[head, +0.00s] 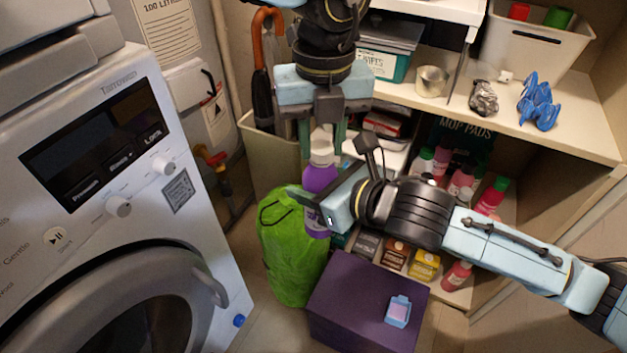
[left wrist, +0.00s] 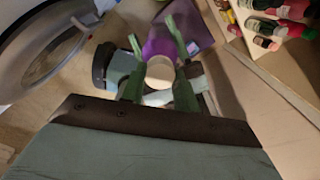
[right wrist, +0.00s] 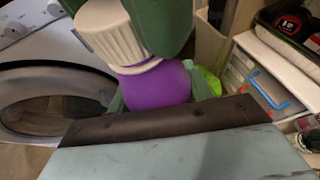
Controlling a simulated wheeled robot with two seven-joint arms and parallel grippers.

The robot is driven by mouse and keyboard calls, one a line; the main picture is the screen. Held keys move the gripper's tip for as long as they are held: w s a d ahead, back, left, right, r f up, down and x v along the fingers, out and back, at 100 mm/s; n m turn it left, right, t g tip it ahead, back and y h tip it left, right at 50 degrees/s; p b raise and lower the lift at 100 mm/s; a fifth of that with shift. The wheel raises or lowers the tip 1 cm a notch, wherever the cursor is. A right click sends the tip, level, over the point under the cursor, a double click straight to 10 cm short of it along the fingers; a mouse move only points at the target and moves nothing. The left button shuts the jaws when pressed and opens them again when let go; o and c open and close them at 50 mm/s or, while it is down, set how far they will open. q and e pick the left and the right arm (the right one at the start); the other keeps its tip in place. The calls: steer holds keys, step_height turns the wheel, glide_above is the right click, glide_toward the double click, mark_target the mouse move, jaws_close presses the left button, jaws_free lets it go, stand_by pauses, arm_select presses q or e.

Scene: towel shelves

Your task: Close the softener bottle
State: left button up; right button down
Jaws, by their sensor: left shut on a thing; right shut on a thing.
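The softener bottle (head: 320,179) is purple and upright, held in the air in front of the shelves. Its white ribbed cap (right wrist: 112,32) sits on the neck; I cannot tell how tightly. My left gripper (head: 322,146) points down from above and is shut on the cap, with a green finger on each side of it. The cap also shows between these fingers in the left wrist view (left wrist: 160,72). My right gripper (head: 308,205) comes from the right and is shut around the purple body, which fills the middle of the right wrist view (right wrist: 155,88).
A washing machine (head: 190,225) stands at left. A bright green bag (head: 290,250) and a purple box (head: 350,305) with a small light-blue object (head: 398,310) are below the bottle. Shelves (head: 575,142) with several bottles and boxes stand at right, behind my right arm.

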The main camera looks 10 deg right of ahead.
arm_select(q)
steer(key=m, duration=0.4)
steer(key=shift+m, duration=0.4)
steer(key=o, duration=1.1)
steer(key=shift+r, duration=2.25)
steer(key=shift+r+n, duration=1.1)
steer(key=shift+r, duration=0.65)
steer(key=shift+c, duration=0.4)
